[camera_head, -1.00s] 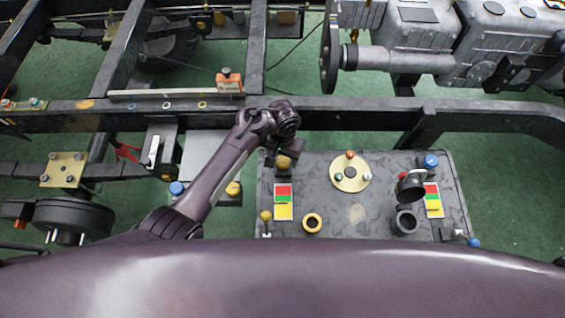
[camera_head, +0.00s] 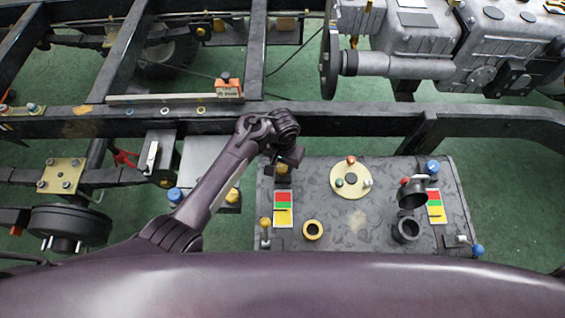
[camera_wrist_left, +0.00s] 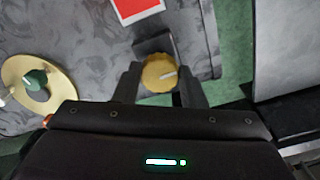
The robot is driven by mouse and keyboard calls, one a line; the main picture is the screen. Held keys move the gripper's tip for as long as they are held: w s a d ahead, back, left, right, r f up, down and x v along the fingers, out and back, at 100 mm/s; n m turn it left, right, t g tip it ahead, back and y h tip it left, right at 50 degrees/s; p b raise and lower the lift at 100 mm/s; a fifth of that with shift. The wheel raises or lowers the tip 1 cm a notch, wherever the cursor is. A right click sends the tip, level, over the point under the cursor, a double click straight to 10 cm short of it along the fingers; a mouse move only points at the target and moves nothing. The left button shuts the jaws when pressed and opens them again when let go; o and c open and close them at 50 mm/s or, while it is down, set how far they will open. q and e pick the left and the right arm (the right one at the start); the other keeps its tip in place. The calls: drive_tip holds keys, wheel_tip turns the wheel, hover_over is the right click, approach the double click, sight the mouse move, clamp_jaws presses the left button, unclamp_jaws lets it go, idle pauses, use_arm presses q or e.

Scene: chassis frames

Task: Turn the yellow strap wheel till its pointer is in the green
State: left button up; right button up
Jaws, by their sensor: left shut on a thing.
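The yellow strap wheel (camera_wrist_left: 157,73) sits between the two dark fingers of my left gripper (camera_wrist_left: 160,84) in the left wrist view, and the gripper is shut on it. A pale pointer line shows on the wheel's face. In the head view the wheel (camera_head: 283,170) is partly hidden under my left gripper (camera_head: 284,160), at the panel's upper left. A card with red, green and yellow bands (camera_head: 283,208) lies just below it; a dark mark sits near its green and yellow bands. Only the card's red part (camera_wrist_left: 137,8) shows in the wrist view. My right gripper is not visible.
A chassis rail (camera_head: 350,122) runs behind the panel.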

sight(282, 167)
use_arm(q)
drive_tip(key=shift+a+r+m+p, duration=0.1)
drive_tip(key=shift+r+m+p, duration=0.05)
drive_tip(key=shift+m+p, duration=1.6)
drive_tip(key=shift+m, duration=0.65)
drive_tip(key=shift+m+p, duration=0.3)
drive_tip(key=shift+m, duration=0.6)
drive_tip(key=shift+f, duration=0.2)
drive_tip(key=o, duration=1)
wheel_tip(282, 167, up, 8)
drive_tip(key=shift+f+p, duration=0.1)
drive_tip(key=shift+p, duration=0.85)
